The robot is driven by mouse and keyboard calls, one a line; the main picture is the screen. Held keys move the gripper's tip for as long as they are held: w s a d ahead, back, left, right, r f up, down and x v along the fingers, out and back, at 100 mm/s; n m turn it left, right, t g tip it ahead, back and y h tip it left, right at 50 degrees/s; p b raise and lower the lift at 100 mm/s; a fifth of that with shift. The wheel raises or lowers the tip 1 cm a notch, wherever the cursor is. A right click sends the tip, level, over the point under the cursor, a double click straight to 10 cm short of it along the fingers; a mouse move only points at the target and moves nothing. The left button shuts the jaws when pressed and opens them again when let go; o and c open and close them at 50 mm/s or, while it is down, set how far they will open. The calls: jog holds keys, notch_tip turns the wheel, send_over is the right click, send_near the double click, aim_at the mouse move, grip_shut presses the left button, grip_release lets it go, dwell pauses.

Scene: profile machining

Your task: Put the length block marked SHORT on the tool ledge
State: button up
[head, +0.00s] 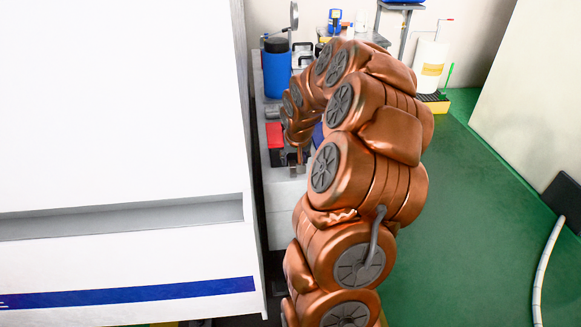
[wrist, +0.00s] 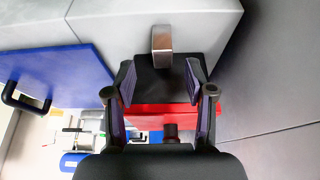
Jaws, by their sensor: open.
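My gripper (wrist: 160,74) is open in the wrist view, with one dark finger on each side of a black surface. A small silvery metal block (wrist: 162,44) stands just beyond the fingertips, roughly in line with the gap. No marking on it is readable, so I cannot tell whether it is the block marked SHORT. The fingers are apart from it in the picture, and nothing shows held between them. In the head view my arm bends down to the bench, and the gripper is mostly hidden there. I cannot make out the tool ledge for certain.
A red part (wrist: 176,110) lies across behind the fingers; a red item also shows in the head view (head: 275,135). A blue panel (wrist: 55,75) with a black handle is at left. A white cabinet (head: 120,120) stands close left of my arm.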

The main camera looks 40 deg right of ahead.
aim_at(293, 164)
jog(key=shift+p+x, duration=0.9)
jog(key=shift+x, duration=1.75)
jog(key=shift+w+r, duration=0.1)
jog(key=shift+w, duration=0.1)
jog(key=shift+c, duration=0.4)
grip_shut()
